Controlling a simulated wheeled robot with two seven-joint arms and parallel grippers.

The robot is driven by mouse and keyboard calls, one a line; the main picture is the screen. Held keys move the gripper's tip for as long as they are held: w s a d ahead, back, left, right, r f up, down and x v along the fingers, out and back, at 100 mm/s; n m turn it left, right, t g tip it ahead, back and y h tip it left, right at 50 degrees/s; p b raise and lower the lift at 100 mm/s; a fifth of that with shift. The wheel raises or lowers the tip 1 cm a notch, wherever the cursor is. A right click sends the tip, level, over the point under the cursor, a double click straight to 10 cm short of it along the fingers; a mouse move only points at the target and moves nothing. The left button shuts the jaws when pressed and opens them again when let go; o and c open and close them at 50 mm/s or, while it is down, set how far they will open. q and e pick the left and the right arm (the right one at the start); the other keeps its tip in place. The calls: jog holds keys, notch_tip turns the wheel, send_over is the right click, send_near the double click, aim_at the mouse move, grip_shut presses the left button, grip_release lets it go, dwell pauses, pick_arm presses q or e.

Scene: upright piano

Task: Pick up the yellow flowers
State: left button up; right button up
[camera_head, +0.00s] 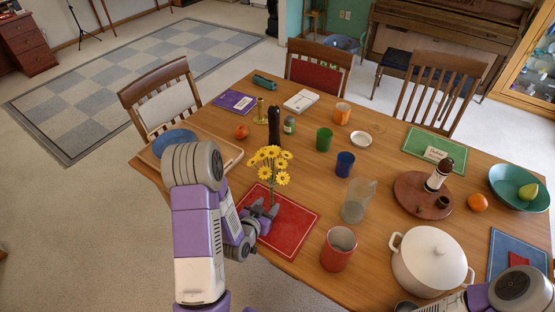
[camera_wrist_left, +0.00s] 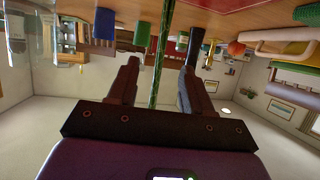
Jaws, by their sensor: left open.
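The yellow flowers (camera_head: 270,163) stand upright as a bunch above the red placemat (camera_head: 284,226) in the head view. Their green stem (camera_wrist_left: 160,50) runs between the two fingers of my left gripper (camera_wrist_left: 157,75) in the wrist view. That gripper is open, with a finger on each side of the stem and gaps beside it. In the head view my left gripper (camera_head: 264,208) is low over the red placemat, below the blooms. Its fingers partly hide the lower stem.
A dark bottle (camera_head: 274,126) stands just behind the flowers. A clear pitcher (camera_head: 357,201), a blue cup (camera_head: 345,164) and a red cup (camera_head: 338,249) stand to their right. A tray with a blue plate (camera_head: 174,142) lies to the left. A white pot (camera_head: 431,262) is at the front right.

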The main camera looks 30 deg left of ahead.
aim_at(271, 204)
pick_arm(q)
jog(key=x, duration=0.3)
jog(key=f+x, duration=0.1)
jog(key=x, duration=0.2)
jog(key=shift+f, duration=0.1)
jog(key=shift+c, duration=0.5)
grip_shut()
